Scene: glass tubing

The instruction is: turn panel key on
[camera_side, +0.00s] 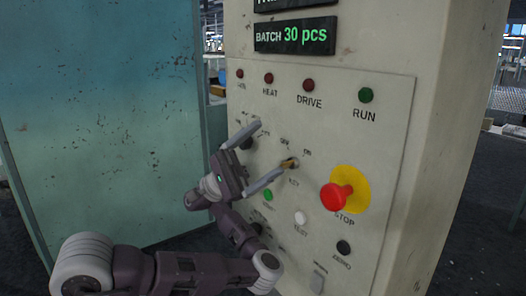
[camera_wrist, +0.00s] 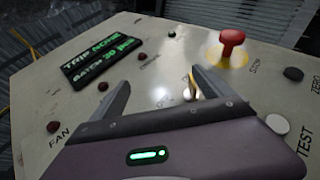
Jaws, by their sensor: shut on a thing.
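The panel key (camera_side: 289,163) is a small brass-coloured piece in the labelled switch on the pale control panel, left of the red stop button. In the wrist view the key (camera_wrist: 188,92) shows between the fingers, close against the right one. My gripper (camera_side: 271,147) reaches the panel from the lower left and is shut on the key. The fingers look well spread; the lower fingertip is at the key, and contact of the upper finger cannot be made out. The gripper also shows in the wrist view (camera_wrist: 162,75). The key's exact angle is too small to tell.
A red stop button (camera_side: 338,196) on a yellow disc juts out right of the key. A dark knob (camera_side: 246,143) is near the upper finger. White (camera_side: 300,218) and black (camera_side: 343,247) buttons lie below. Lamps (camera_side: 308,85) and a display (camera_side: 296,36) are above. A teal cabinet (camera_side: 100,110) stands left.

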